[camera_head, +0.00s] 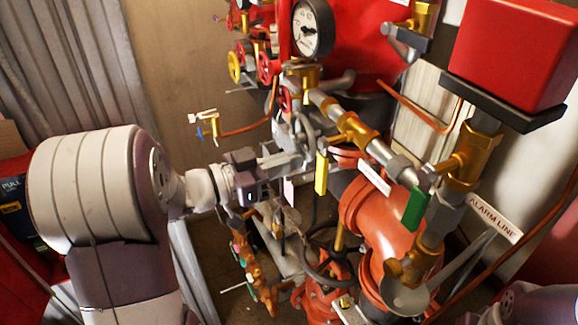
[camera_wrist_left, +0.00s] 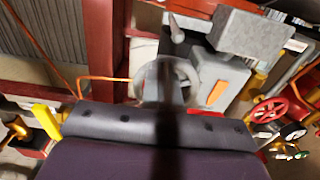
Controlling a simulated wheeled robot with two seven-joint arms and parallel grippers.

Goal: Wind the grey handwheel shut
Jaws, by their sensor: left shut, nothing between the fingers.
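The grey handwheel (camera_head: 303,125) is in the middle of the head view, seen nearly edge-on among the brass and grey pipework below the gauge. My left gripper (camera_head: 298,157) reaches in from the left, its fingers shut and empty at the wheel. In the left wrist view the wheel's pale rim (camera_wrist_left: 190,76) shows behind and on both sides of the dark, blurred fingers (camera_wrist_left: 169,82). I cannot tell whether the fingers touch the rim or lie between its spokes. The wheel's hub is hidden by the fingers. My right gripper is not in view.
A dark handwheel (camera_head: 325,268) and orange pipework (camera_head: 375,215) sit below. A pressure gauge (camera_head: 311,27) is above. Bare wall (camera_head: 180,80) leaves room at upper left.

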